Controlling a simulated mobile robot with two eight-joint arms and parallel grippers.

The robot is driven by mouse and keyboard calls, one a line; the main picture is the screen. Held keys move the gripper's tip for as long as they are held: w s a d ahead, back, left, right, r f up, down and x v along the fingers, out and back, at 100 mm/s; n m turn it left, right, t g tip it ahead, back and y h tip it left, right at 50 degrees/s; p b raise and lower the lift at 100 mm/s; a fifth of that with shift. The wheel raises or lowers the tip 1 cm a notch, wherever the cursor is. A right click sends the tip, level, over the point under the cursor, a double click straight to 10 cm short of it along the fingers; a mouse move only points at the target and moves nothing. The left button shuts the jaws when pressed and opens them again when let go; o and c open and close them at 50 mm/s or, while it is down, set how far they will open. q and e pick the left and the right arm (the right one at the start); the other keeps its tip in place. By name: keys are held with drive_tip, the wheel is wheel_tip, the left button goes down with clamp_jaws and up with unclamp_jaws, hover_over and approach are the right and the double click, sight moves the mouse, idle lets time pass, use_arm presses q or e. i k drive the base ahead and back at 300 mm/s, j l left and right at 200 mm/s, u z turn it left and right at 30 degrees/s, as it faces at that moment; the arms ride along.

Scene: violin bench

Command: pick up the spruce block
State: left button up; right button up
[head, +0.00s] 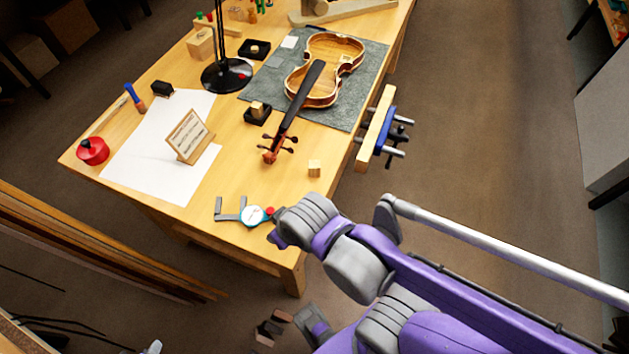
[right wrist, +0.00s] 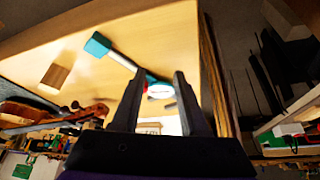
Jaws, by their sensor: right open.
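A small pale wooden block, which I take to be the spruce block (head: 314,169), sits on the bench near its right front edge, beyond the violin's scroll. It also shows at the left of the right wrist view (right wrist: 55,76). My right arm reaches in from the right over the bench's front corner. In the right wrist view my right gripper (right wrist: 160,78) is open, with the block outside its fingers to the left. A caliper with a round dial (right wrist: 160,91) shows between the fingers, apparently beyond them. In the head view the right fingers are hidden. My left gripper cannot be made out.
The caliper (head: 252,215) lies beside my right arm. The violin (head: 322,75) rests on a grey mat (head: 352,112), its neck pointing toward the block. A dark tray with a block (head: 258,109), a framed card (head: 188,136) and a clamp (head: 378,128) stand around. Bench around the block is clear.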

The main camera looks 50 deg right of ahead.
sight(313, 165)
drive_tip(key=k+l+z, duration=0.1)
drive_tip(key=z, duration=0.35)
drive_tip(key=l+z, duration=0.1)
drive_tip(key=z, duration=0.35)
drive_tip(key=k+l+z, duration=0.1)
drive_tip(key=z, duration=0.3)
